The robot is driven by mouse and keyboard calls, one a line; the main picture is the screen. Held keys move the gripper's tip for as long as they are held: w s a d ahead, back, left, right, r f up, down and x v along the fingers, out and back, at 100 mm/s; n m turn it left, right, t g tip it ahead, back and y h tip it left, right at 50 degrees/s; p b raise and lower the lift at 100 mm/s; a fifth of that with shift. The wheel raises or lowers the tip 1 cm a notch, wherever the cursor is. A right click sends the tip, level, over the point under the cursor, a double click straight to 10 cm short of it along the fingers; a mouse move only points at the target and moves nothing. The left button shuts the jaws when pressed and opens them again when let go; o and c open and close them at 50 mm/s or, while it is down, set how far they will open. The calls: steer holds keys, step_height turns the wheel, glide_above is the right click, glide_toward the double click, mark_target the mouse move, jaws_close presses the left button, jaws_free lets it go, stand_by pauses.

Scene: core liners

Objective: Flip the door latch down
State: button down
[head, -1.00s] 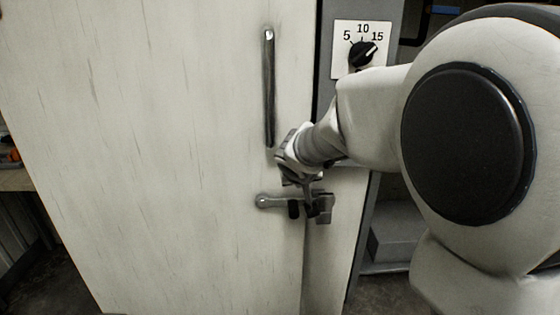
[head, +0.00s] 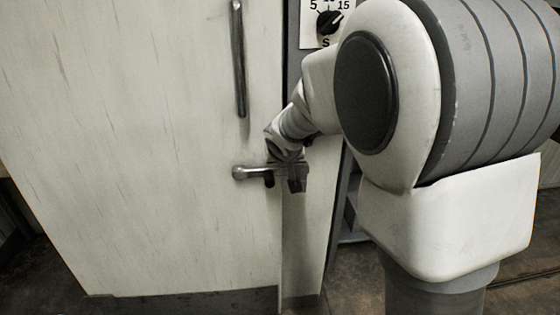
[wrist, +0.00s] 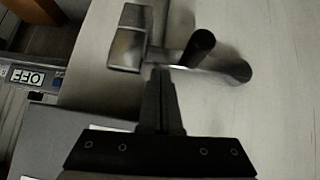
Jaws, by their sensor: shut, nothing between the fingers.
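The door latch (head: 248,172) is a metal lever lying about level across the right edge of the pale door (head: 150,130), with a dark block at its right end. In the wrist view the latch (wrist: 176,59) shows its rounded end at right, a dark peg and a square block (wrist: 128,40) at left. My gripper (wrist: 158,75) is shut and empty, its fingertips right by the lever between the block and the peg. I cannot tell if they touch it. In the head view my gripper (head: 285,160) partly covers the latch from above.
A long vertical metal handle (head: 238,60) is on the door above the latch. A dial (head: 329,22) is on the panel at upper right. My arm fills the right of the head view.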

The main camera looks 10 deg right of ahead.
steer(key=shift+d+f+b, duration=0.15)
steer(key=shift+f+b, duration=0.2)
steer(key=shift+f, duration=0.05)
stand_by(0.4)
steer(key=w+d+r+p+v, duration=0.1)
steer(key=p+v, duration=0.3)
steer(key=v, duration=0.9)
steer(key=shift+w+r+p, duration=0.35)
steer(key=shift+w+r, duration=0.15)
